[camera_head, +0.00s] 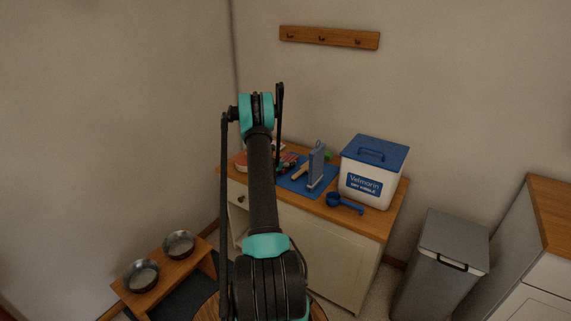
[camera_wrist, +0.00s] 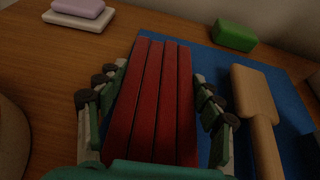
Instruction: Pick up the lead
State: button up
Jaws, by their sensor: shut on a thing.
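The lead appears to be the red thing of long parallel bands (camera_wrist: 152,100) in the middle of the wrist view. My gripper (camera_wrist: 158,88) has its jointed fingers on the left and right sides of it and is shut on it. Its near end is hidden behind the teal part of my gripper. It seems to be over or on the blue mat's left edge; I cannot tell whether it is lifted. In the head view a bit of red (camera_head: 288,159) shows just right of my arm, which hides most of the gripper.
A wooden brush (camera_wrist: 255,95) and a green block (camera_wrist: 235,35) lie on the blue mat (camera_wrist: 195,55) to the right. A lilac bar on a white dish (camera_wrist: 75,20) is far left.

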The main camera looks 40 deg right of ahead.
aim_at(286, 160)
jog(key=shift+r, duration=0.1)
notch_tip(286, 160, up, 20)
dwell(0.5)
dwell(0.4)
